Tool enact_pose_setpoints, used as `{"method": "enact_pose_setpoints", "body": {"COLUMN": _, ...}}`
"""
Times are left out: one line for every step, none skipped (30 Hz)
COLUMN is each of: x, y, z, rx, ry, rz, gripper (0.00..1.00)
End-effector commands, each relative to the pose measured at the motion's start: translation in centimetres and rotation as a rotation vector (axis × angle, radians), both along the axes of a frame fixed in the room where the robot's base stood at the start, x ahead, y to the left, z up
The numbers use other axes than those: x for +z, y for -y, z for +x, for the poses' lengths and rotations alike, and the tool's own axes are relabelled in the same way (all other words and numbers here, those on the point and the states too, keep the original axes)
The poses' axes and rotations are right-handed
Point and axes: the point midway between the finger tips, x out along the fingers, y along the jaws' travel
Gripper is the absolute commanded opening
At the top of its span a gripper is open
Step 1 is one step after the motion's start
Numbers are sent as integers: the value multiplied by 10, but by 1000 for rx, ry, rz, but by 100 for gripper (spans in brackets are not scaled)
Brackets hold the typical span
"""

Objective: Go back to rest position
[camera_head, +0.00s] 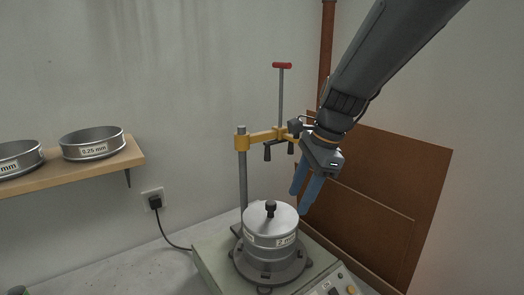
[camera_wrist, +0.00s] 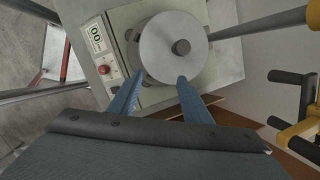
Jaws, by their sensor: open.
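My gripper (camera_head: 307,193) has blue fingers and is open and empty. It hangs just above and to the right of a lidded metal sieve stack (camera_head: 270,232) in the head view. The stack stands on a grey shaker machine (camera_head: 215,268), with a black knob on its lid and a "2 mm" label partly seen. In the wrist view, my gripper (camera_wrist: 158,88) has its two fingertips apart, near the edge of the round lid (camera_wrist: 165,55), with the knob beyond them. I see no contact with the lid, though the exact gap is hard to tell.
A yellow clamp arm (camera_head: 263,136) with a red-handled rod is on a post behind the stack, close to my wrist. A wooden shelf (camera_head: 118,160) at left holds sieves, one marked 0.25 mm (camera_head: 92,143). Brown boards (camera_head: 400,180) lean at right. A cable runs from a wall socket (camera_head: 153,199).

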Motion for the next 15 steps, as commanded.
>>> {"method": "enact_pose_setpoints", "body": {"x": -14, "y": 11, "z": -11, "rx": 104, "ry": 33, "rz": -46, "gripper": 44}}
{"method": "enact_pose_setpoints", "body": {"x": -22, "y": 17, "z": -17, "rx": 174, "ry": 55, "rz": -76, "gripper": 44}}
{"method": "enact_pose_setpoints", "body": {"x": -31, "y": 24, "z": -24, "rx": 270, "ry": 84, "rz": -114, "gripper": 44}}
{"method": "enact_pose_setpoints", "body": {"x": -38, "y": 30, "z": -30, "rx": 342, "ry": 104, "rz": -142, "gripper": 44}}
{"method": "enact_pose_setpoints", "body": {"x": -44, "y": 36, "z": -36, "rx": 417, "ry": 122, "rz": -170, "gripper": 44}}
{"method": "enact_pose_setpoints", "body": {"x": -53, "y": 42, "z": -44, "rx": 514, "ry": 145, "rz": -206, "gripper": 44}}
{"method": "enact_pose_setpoints", "body": {"x": -58, "y": 47, "z": -49, "rx": 586, "ry": 161, "rz": -231, "gripper": 44}}
{"method": "enact_pose_setpoints", "body": {"x": -64, "y": 51, "z": -55, "rx": 655, "ry": 176, "rz": -256, "gripper": 44}}
{"method": "enact_pose_setpoints", "body": {"x": -70, "y": 56, "z": -62, "rx": 745, "ry": 194, "rz": -286, "gripper": 44}}
{"method": "enact_pose_setpoints", "body": {"x": -75, "y": 59, "z": -67, "rx": 808, "ry": 204, "rz": -305, "gripper": 44}}
{"method": "enact_pose_setpoints", "body": {"x": -79, "y": 63, "z": -72, "rx": 868, "ry": 215, "rz": -325, "gripper": 44}}
{"method": "enact_pose_setpoints", "body": {"x": -84, "y": 66, "z": -77, "rx": 945, "ry": 228, "rz": -349, "gripper": 44}}
{"method": "enact_pose_setpoints", "body": {"x": -88, "y": 69, "z": -82, "rx": 1001, "ry": 236, "rz": -364, "gripper": 44}}
{"method": "enact_pose_setpoints", "body": {"x": -91, "y": 71, "z": -86, "rx": 1054, "ry": 245, "rz": -380, "gripper": 44}}
{"method": "enact_pose_setpoints", "body": {"x": -95, "y": 74, "z": -92, "rx": 1124, "ry": 255, "rz": -401, "gripper": 44}}
